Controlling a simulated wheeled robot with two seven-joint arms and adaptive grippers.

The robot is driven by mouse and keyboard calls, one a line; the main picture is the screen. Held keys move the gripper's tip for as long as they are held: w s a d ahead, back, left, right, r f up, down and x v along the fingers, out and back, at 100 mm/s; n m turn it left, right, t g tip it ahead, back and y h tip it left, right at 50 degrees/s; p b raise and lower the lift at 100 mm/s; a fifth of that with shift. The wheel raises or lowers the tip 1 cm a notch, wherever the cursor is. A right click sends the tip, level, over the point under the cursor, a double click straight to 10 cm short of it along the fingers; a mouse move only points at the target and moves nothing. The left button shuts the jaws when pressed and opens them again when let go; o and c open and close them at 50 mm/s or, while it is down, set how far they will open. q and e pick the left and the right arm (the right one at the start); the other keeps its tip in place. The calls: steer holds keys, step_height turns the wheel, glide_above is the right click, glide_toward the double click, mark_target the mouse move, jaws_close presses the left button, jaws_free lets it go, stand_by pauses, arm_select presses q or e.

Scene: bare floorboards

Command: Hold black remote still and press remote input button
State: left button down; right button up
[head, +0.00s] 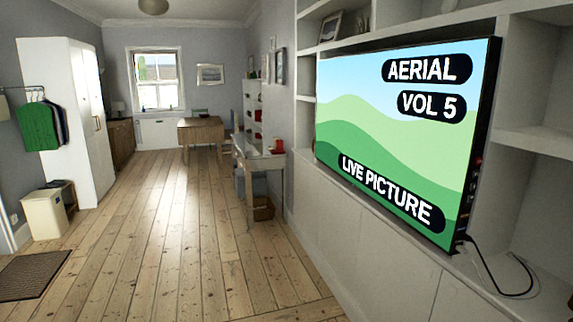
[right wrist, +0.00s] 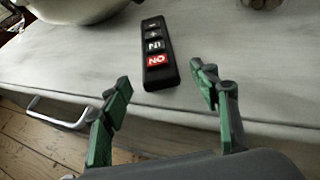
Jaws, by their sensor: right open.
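The black remote (right wrist: 156,47) lies on a pale wood-grained surface (right wrist: 240,85) in the right wrist view. It has a column of several buttons. The end nearest my gripper carries a red button (right wrist: 156,59) with white lettering that appears upside down; the labels above it are too small to read surely. My right gripper (right wrist: 160,80) is open, its green-padded fingers on either side of the remote's near end and apart from it. The television (head: 395,140) in the head view shows "AERIAL", "VOL 5" and "LIVE PICTURE". My left gripper is not in view.
In the right wrist view, a rounded pale object (right wrist: 75,8) sits beyond the remote on the left, and a metal handle (right wrist: 58,113) is below the surface's edge. In the head view, white shelving (head: 340,220) lines the right; the wooden floor (head: 150,230) is mostly clear.

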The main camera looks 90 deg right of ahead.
steer(key=v, duration=1)
